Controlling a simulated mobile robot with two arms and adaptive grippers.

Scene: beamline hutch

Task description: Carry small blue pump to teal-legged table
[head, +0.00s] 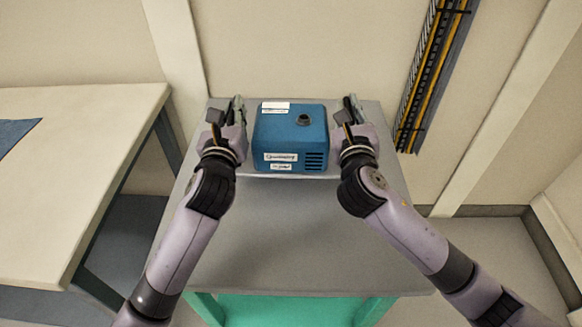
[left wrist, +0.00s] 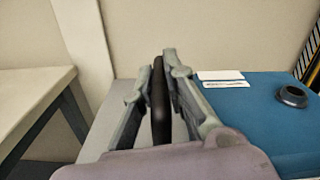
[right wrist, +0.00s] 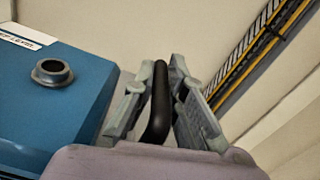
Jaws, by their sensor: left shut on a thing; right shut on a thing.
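The small blue pump (head: 290,135) is a box with a dark round port on top, white labels and a slotted vent. It sits upright on a thin pale tray or plate (head: 262,174), over the grey top of the teal-legged table (head: 300,240). My left gripper (head: 235,108) is at the pump's left side, shut on a black handle (left wrist: 160,105). My right gripper (head: 352,106) is at its right side, shut on another black handle (right wrist: 158,105). What the handles are fixed to is hidden. I cannot tell whether the tray touches the tabletop.
A cream-topped table (head: 70,180) with dark legs stands to the left, with a blue cloth or mat (head: 14,134) on it. A wall is close behind the grey tabletop, with a cable tray (head: 430,75) at right. The tabletop's front is clear.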

